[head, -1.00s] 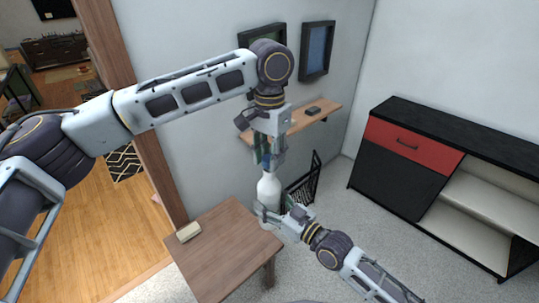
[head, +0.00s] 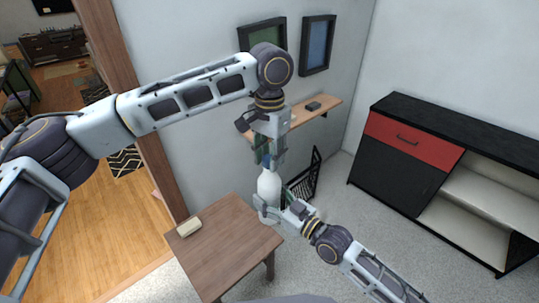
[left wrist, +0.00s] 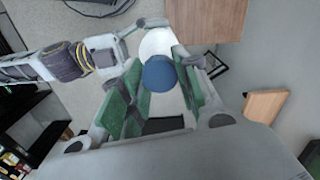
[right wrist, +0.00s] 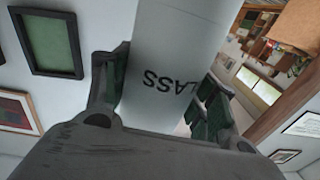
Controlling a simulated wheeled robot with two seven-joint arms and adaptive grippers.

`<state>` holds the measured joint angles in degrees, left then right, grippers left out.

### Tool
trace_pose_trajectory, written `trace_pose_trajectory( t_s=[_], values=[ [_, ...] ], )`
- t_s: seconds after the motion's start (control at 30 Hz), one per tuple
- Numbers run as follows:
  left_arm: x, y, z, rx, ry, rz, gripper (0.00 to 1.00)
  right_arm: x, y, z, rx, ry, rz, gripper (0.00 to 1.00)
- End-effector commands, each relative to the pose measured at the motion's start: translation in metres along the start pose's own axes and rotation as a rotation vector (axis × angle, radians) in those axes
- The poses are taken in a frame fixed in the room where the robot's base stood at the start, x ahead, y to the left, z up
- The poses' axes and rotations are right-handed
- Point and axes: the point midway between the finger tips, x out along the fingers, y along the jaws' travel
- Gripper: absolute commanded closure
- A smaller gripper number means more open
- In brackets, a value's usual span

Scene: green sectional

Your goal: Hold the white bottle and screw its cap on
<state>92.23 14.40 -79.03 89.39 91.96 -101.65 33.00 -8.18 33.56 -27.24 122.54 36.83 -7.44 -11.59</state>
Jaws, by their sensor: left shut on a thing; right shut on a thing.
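The white bottle (head: 268,187) stands upright in the air by the corner of the wooden table. My right gripper (head: 268,210) is shut on its lower body; in the right wrist view, the bottle (right wrist: 172,50) with dark lettering lies between the fingers. My left gripper (head: 269,157) points down from above, over the bottle's top. In the left wrist view its green-padded fingers are shut on the blue cap (left wrist: 159,75), with the white bottle (left wrist: 157,42) directly beyond it. Whether the cap's threads are engaged cannot be seen.
The brown wooden table (head: 225,248) is just left of the bottle, with a small cream block (head: 189,227) on it. A black wire basket (head: 304,180) stands behind on the floor. A wall shelf (head: 310,116) is behind my left gripper. A black-and-red cabinet (head: 410,150) stands at right.

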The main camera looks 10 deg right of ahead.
Motion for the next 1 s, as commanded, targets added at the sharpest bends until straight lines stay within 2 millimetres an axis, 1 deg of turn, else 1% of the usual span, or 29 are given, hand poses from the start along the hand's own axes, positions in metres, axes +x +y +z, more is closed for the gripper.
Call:
trace_pose_trajectory(
  t_s=[0.27,1.0],
  values=[
    [0.0005,0.0,0.0,0.0,0.0,0.0,0.75,0.0001,0.0001,-0.0012,0.0,0.003,0.0,0.85],
    [0.0094,0.0001,0.0,0.0,0.0,0.0,0.75,0.0001,0.0001,-0.0012,0.0,0.003,0.0,0.85]
  ],
)
